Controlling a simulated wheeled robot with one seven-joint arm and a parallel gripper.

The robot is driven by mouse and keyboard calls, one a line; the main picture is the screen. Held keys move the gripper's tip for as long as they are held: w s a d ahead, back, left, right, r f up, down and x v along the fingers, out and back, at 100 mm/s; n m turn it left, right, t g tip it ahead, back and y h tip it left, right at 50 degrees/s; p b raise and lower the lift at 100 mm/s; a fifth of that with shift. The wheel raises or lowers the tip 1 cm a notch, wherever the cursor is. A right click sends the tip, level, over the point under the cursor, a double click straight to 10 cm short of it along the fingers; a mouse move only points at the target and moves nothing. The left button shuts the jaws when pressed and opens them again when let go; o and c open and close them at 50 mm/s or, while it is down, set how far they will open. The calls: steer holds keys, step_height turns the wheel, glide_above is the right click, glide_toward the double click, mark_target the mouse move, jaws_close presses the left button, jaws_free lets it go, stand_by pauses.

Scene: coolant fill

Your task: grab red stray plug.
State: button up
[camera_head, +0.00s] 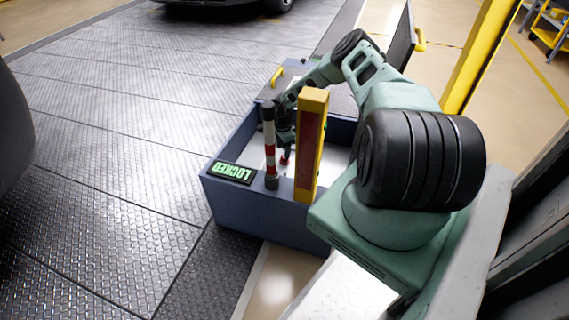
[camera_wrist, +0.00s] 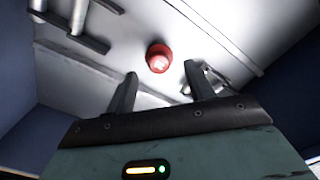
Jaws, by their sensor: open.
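The red stray plug (camera_wrist: 158,58) shows in the wrist view as a small round red piece on the light metal floor of a bin. It lies just beyond my gripper (camera_wrist: 160,84), roughly centred between the two dark fingers and apart from them. The fingers are spread and nothing is between them. In the head view a small red piece (camera_head: 285,158) shows inside the bin, below my gripper (camera_head: 283,143), which is partly hidden behind a striped post and a yellow post.
The blue bin (camera_head: 232,203) has raised walls around the plug. Metal bars (camera_wrist: 75,20) lie at the upper left of the wrist view.

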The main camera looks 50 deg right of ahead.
mark_target(284, 160)
step_height(284, 160, down, 4)
steer(key=shift+s+r+b, duration=0.1)
steer(key=shift+b, duration=0.85)
steer(key=c, duration=1)
steer(key=shift+r, duration=0.1)
steer(key=shift+c, duration=0.2)
steer(key=shift+r, duration=0.1)
